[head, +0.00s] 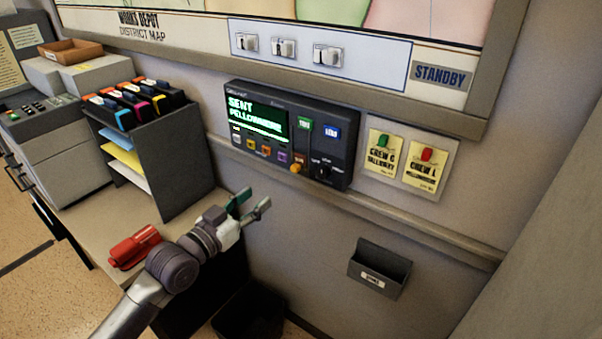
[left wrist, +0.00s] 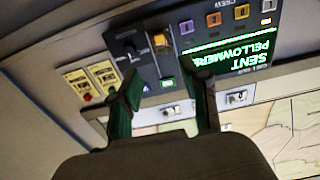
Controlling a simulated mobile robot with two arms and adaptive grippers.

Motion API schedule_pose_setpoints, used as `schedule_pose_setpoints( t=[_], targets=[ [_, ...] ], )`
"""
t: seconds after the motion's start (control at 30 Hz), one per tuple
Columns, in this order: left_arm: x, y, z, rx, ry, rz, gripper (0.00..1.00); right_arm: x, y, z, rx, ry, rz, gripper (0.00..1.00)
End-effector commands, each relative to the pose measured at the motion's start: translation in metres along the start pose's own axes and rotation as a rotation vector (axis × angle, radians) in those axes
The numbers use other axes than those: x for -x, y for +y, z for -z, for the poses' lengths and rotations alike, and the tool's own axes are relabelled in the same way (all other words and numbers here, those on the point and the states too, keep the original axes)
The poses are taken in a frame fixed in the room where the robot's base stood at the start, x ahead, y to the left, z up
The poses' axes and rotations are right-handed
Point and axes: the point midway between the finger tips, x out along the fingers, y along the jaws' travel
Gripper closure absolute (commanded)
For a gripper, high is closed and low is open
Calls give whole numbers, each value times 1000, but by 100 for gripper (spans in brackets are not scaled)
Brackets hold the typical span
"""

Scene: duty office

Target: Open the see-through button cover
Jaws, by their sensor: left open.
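A dark control panel (head: 335,147) is mounted on the wall, with a lit green screen reading SENT. An orange button (head: 296,168) sits at its lower middle, left of a dark knob. In the left wrist view the panel appears upside down, and the orange button (left wrist: 161,41) shows inside a small box-like housing. The see-through cover is too small to make out clearly, and I cannot tell its position. My left gripper (head: 255,202) is open and empty, below and left of the button, apart from the panel. In the left wrist view its fingers (left wrist: 165,96) are spread. My right gripper is not in view.
A wall rail (head: 400,227) runs below the panel. Two crew tags (head: 403,160) hang to its right, and a small dark holder (head: 379,268) is below. A red stapler-like object (head: 134,247) lies on the desk beside my left arm. A black binder rack (head: 165,150) stands left.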

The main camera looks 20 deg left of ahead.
Motion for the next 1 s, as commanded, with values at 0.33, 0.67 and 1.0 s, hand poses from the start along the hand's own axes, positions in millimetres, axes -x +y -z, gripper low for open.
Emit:
schedule_pose_setpoints(
  t=[0.33, 0.67, 1.0],
  targets=[
    [-62, -1, 3, 1, 1, 2, 54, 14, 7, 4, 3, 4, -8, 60],
    [-121, -1, 1, 0, -1, 2, 54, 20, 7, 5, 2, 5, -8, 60],
    [-135, -1, -1, -1, -2, 2, 54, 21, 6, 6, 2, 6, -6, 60]
  ],
)
